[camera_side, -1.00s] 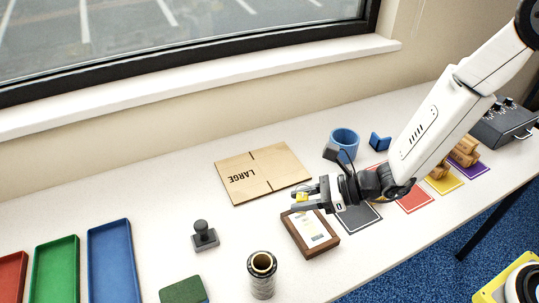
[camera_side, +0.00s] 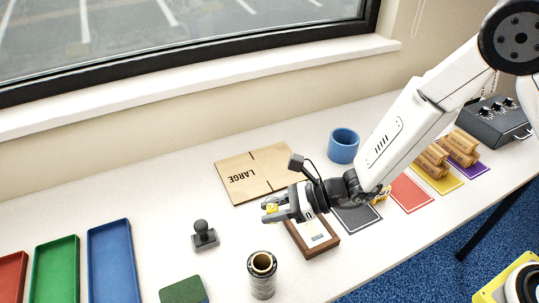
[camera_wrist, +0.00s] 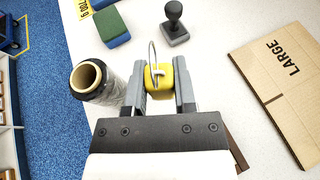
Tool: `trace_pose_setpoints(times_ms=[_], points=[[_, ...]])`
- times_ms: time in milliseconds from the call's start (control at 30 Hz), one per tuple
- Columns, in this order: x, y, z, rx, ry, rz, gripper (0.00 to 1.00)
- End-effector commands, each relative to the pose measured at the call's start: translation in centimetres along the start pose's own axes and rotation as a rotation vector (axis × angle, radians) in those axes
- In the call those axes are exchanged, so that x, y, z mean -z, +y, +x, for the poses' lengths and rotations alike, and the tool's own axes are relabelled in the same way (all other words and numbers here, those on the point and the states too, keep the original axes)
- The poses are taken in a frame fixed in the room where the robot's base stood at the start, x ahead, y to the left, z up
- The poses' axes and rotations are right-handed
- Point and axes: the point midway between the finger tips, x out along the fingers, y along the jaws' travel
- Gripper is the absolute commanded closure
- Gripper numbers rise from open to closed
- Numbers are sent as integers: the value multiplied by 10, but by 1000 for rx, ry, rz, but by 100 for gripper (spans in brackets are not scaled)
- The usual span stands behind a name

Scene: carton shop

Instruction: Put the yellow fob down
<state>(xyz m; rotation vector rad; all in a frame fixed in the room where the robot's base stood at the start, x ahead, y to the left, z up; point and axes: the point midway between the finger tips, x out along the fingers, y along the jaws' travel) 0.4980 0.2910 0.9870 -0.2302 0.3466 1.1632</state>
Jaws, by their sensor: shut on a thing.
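The yellow fob (camera_wrist: 158,76) is between the fingers of my gripper (camera_wrist: 158,90) in the wrist view, with a thin metal ring standing out from it. In the side view my gripper (camera_side: 273,211) is shut on the fob (camera_side: 271,208) and holds it above the table, between the stamp and the wooden frame. The fingers hide part of the fob.
A black-handled stamp (camera_side: 204,236) and a roll of film (camera_side: 262,275) stand nearby. A flat LARGE carton (camera_side: 245,178) lies behind. A wooden frame (camera_side: 327,249) is under my wrist. Blue (camera_side: 113,262) and green (camera_side: 56,271) trays lie at left. Table between stamp and trays is clear.

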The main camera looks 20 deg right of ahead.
Motion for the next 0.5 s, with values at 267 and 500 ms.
trace_pose_setpoints(times_ms=[267,500], points=[[4,-22,35,-1,0,-1,100],[19,-37,61,-1,2,1,100]])
